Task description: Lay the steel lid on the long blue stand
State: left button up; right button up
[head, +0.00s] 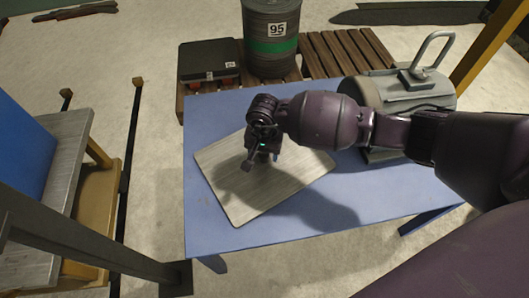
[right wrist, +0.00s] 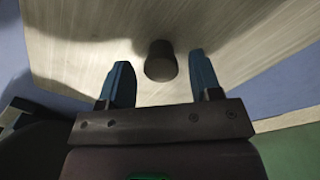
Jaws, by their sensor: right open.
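The steel lid (head: 245,195) is a flat, brushed, roughly square plate. It lies turned at an angle on the left half of the long blue stand (head: 370,210), which has a flat top. In the right wrist view the lid (right wrist: 90,55) shows a short dark round knob (right wrist: 160,62). My right gripper (head: 258,162) is over the lid, pointing down at the knob. Its two fingers (right wrist: 160,80) are open, one on each side of the knob, with gaps visible. In the head view the gripper hides the knob. My left gripper is not in view.
Behind are a wooden pallet (head: 345,47), a black box (head: 208,60) and a drum (head: 270,30) marked 95. A grey-topped bench (head: 65,150) is at left.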

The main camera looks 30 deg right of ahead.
aim_at(264, 154)
pick_arm(q)
jog(key=p, duration=0.1)
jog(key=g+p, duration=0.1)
jog(key=p, duration=0.1)
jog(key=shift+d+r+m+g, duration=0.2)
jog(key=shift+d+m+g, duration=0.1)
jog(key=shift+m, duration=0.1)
pick_arm(e)
notch_tip(264, 154, up, 11)
jog(key=shift+f, duration=0.2)
